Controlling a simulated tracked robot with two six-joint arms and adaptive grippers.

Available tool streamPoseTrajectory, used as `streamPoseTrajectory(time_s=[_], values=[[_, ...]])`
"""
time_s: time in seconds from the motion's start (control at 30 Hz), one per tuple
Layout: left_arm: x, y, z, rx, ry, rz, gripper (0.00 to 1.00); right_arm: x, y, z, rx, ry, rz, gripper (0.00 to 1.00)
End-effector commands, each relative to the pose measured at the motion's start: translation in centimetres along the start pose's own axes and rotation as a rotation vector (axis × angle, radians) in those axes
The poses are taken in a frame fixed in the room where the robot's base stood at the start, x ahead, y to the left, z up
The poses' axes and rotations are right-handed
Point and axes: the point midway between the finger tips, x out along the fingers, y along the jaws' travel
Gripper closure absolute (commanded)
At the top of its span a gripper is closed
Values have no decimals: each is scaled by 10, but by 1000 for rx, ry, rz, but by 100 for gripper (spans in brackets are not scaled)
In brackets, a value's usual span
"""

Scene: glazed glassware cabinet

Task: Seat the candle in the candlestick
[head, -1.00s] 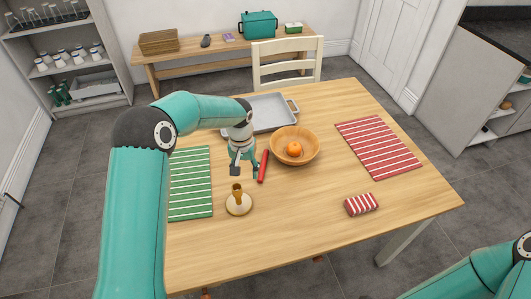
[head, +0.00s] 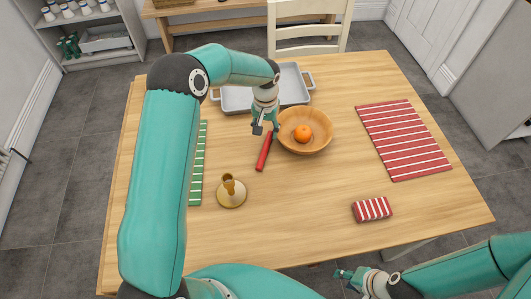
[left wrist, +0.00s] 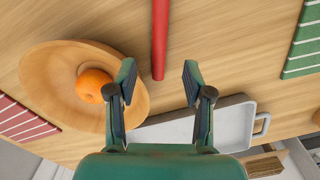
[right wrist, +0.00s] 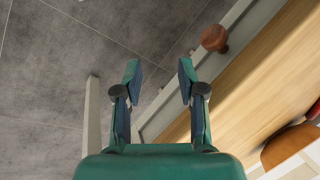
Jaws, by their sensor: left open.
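The red candle (head: 264,151) lies on the wooden table, left of the bowl. It also shows in the left wrist view (left wrist: 159,40), where its near end reaches toward the gap between the fingers. The brass candlestick (head: 231,191) stands upright on the table, nearer to me than the candle, its socket empty. My left gripper (head: 265,128) is open and empty above the far end of the candle; its fingers (left wrist: 157,82) are spread in the left wrist view. My right gripper (head: 347,279) is off the table's near edge; its fingers (right wrist: 160,82) are apart with nothing between them.
A wooden bowl (head: 318,144) with an orange (head: 303,133) stands close to the right of the left gripper. A grey tray (head: 236,98) lies behind. A red striped mat (head: 404,140), a folded striped cloth (head: 371,209) and a green striped mat (head: 196,175) lie around. The table's front middle is clear.

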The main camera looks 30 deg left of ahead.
Motion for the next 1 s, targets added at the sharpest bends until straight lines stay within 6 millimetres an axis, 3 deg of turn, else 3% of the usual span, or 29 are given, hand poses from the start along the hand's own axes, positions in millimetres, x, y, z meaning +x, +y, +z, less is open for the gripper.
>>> streamPoseTrajectory(time_s=[0.03, 0.1, 0.37, 0.7, 1.0], values=[[14, 0, 0, -1, 0, 0, 49, 9, 3, 0, 0, 0, 0, 60], [23, 0, 0, -1, 0, 0, 49, 13, 4, 0, 0, 0, 0, 60], [36, 2, -1, 2, 1, 0, 49, 16, 6, 0, 0, -1, 0, 60], [80, 4, 1, 3, -1, -1, 49, 31, 11, 0, 0, -1, 0, 60], [83, 4, 0, 3, 1, 0, 49, 31, 11, 0, 0, -1, 0, 60]])
